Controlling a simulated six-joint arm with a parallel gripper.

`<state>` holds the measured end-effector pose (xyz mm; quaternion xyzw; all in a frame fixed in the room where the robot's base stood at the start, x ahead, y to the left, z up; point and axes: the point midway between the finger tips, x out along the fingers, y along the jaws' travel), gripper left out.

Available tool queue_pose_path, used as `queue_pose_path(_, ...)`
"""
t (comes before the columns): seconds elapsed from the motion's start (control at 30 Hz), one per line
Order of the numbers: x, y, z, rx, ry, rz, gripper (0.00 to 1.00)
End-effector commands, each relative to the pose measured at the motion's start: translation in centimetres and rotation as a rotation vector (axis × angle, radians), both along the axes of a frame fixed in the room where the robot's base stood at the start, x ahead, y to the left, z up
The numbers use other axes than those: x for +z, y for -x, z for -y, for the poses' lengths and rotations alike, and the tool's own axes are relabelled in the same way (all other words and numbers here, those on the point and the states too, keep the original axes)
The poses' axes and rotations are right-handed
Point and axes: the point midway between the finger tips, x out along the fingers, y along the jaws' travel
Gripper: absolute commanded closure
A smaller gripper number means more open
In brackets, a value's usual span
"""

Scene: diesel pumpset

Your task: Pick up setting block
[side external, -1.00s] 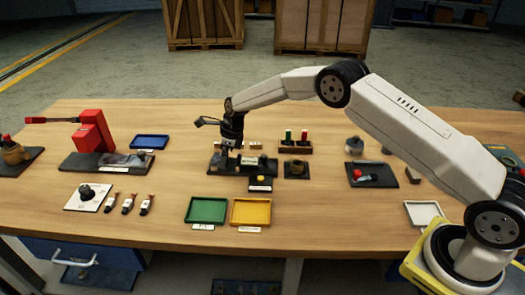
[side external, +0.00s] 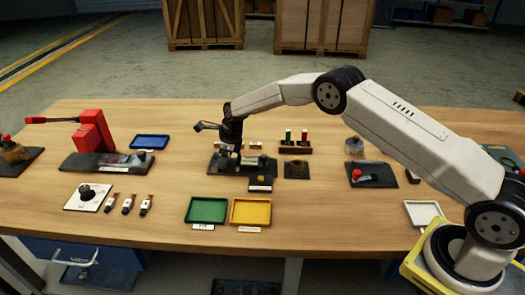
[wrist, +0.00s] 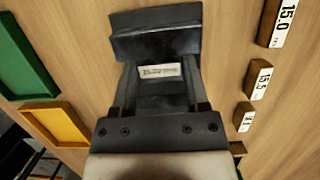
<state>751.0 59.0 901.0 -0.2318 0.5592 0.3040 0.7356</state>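Small wooden setting blocks with white number labels lie in a row on the right of the wrist view: one marked 15.0 (wrist: 283,22), one marked 15.5 (wrist: 260,80) and a smaller one (wrist: 243,117) whose number is unclear. In the side view small pale blocks (side external: 258,146) show behind the dark fixture (side external: 238,166). My gripper (wrist: 160,82) points down over the fixture, beside the row and apart from it. Its two fingers look spread, with a pale label showing between them. My gripper (side external: 230,147) partly hides the fixture's far left in the side view.
A green tray (side external: 207,223) and a yellow tray (side external: 251,224) lie in front of the fixture. A rack with green and red-topped pieces (side external: 295,149) stands behind right. A red lever press (side external: 94,132) and a blue tray (side external: 150,141) are at left.

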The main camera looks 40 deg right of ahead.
Motion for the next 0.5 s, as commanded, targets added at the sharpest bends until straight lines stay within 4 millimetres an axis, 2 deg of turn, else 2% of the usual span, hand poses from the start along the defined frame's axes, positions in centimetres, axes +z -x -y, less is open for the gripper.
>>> queue_pose_path(0.03,0.01,-0.02,0.01,0.0,0.001,0.001,0.86)
queue_pose_path(0.07,0.02,-0.02,0.01,0.0,0.001,0.001,0.95)
queue_pose_path(0.1,0.02,-0.02,0.01,0.0,0.001,0.001,1.0)
queue_pose_path(0.5,0.46,-0.07,0.0,0.0,-0.001,0.002,1.0)
